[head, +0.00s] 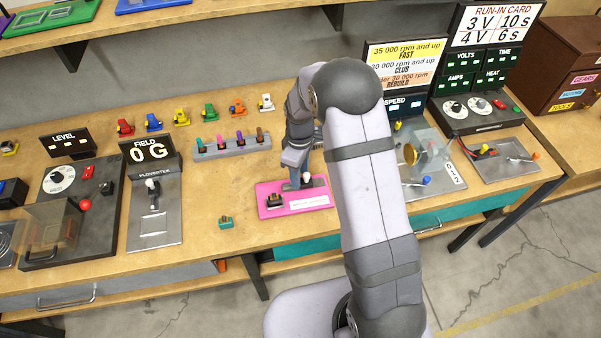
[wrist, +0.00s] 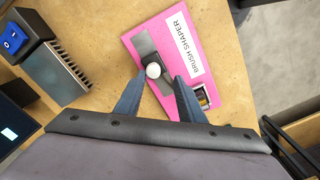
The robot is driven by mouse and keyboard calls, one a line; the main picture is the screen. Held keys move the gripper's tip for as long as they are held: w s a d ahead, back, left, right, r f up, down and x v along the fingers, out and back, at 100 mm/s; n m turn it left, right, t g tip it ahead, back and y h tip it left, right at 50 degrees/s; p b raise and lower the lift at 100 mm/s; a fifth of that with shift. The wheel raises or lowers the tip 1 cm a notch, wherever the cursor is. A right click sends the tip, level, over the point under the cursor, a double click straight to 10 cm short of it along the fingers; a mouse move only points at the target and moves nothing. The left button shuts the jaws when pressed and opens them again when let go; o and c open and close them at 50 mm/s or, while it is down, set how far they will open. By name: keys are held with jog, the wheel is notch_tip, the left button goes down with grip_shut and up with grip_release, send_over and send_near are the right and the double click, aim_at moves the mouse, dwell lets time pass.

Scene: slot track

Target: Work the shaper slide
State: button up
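The brush shaper is a pink plate (head: 268,189) on the bench, labelled BRUSH SHAPER; it also shows in the wrist view (wrist: 219,66). A grey metal track (wrist: 143,43) runs along it, with a white round knob (wrist: 153,71) on a dark slide; the knob also shows in the head view (head: 307,177). A small dark holder with a copper-coloured piece (wrist: 203,95) sits at one end of the plate. My gripper (wrist: 161,76) is open over the track. The knob lies between the fingertips in the picture, nearer the left finger; contact cannot be told.
A small teal part (head: 226,222) lies on the bench left of the plate. A grey rack (head: 232,145) with several coloured pieces stands behind. My arm hides part of the bench to the right.

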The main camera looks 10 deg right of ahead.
jog(key=shift+r, duration=0.1)
notch_tip(320, 180, up, 7)
jog(key=b, duration=0.2)
dwell(0.5)
jog(key=shift+r, duration=0.1)
